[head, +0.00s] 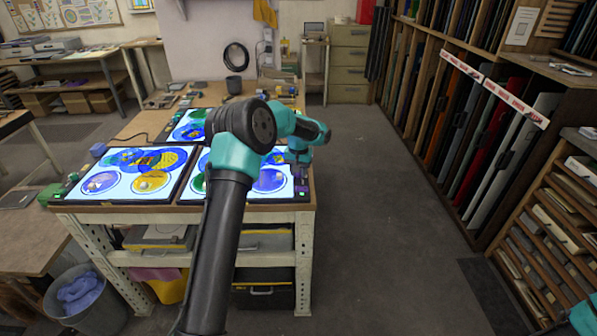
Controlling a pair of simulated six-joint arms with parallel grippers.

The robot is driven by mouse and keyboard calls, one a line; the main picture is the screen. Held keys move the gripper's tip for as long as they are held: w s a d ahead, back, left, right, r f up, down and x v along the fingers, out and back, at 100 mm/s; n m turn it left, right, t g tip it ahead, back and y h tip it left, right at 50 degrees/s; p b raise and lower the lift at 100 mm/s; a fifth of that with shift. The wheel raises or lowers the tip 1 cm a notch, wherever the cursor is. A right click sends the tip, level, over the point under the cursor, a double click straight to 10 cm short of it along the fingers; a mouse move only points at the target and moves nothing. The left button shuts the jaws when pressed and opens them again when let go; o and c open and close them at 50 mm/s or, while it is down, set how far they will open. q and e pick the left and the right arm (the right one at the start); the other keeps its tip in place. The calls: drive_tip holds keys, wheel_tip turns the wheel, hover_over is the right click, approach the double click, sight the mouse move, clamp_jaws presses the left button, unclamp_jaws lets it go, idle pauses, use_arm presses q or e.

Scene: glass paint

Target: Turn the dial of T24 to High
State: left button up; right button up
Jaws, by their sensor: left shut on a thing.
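My left arm reaches up over the workbench and bends right. Its gripper (298,158) points down at the right end of the front right light panel (245,196). It is shut on a small part there, seemingly the dial, but the arm and gripper hide the dial and its setting. A small dark control box (302,187) with a green light sits just below the gripper at the panel's right edge. No T24 label is readable. My right gripper is not in view.
Another lit panel (120,199) with coloured glass discs lies left on the wooden workbench (128,130). Small green and dark boxes stand along its left edge. Racks of glass sheets (500,130) stand at the right, with clear floor (375,220) between.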

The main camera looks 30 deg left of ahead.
use_arm(q)
drive_tip(key=shift+n, duration=0.8)
drive_tip(key=o, duration=0.9)
drive_tip(key=shift+o, duration=0.2)
wheel_tip(320, 180, up, 18)
drive_tip(key=shift+f, duration=0.25)
drive_tip(key=shift+d+f, duration=0.1)
